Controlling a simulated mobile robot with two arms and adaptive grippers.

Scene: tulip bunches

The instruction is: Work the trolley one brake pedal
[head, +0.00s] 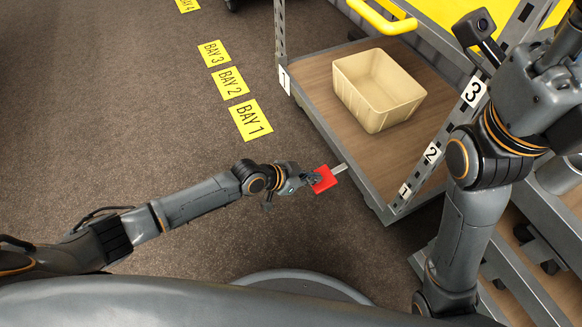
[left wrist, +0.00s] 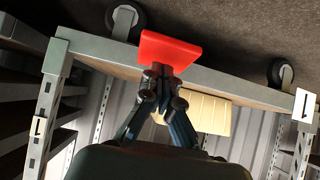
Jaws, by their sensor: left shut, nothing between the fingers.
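A red brake pedal (head: 325,179) sticks out on a light metal arm from the near lower edge of trolley one (head: 360,178), a grey-framed cart with a brown deck. My left gripper (head: 310,179) is shut and empty, right at the pedal's outer end. In the left wrist view the pedal (left wrist: 168,50) lies just beyond the closed fingertips (left wrist: 163,80), which overlap its edge. I cannot tell whether they touch it. My right arm shows at the right of the head view, but its fingers are not seen.
A beige bin (head: 377,92) stands on the trolley deck. Yellow floor labels, BAY 1 (head: 250,119), BAY 2 (head: 230,83) and BAY 3 (head: 213,54), lie on open carpet to the left. Other trolleys (head: 505,285) stand close at the lower right.

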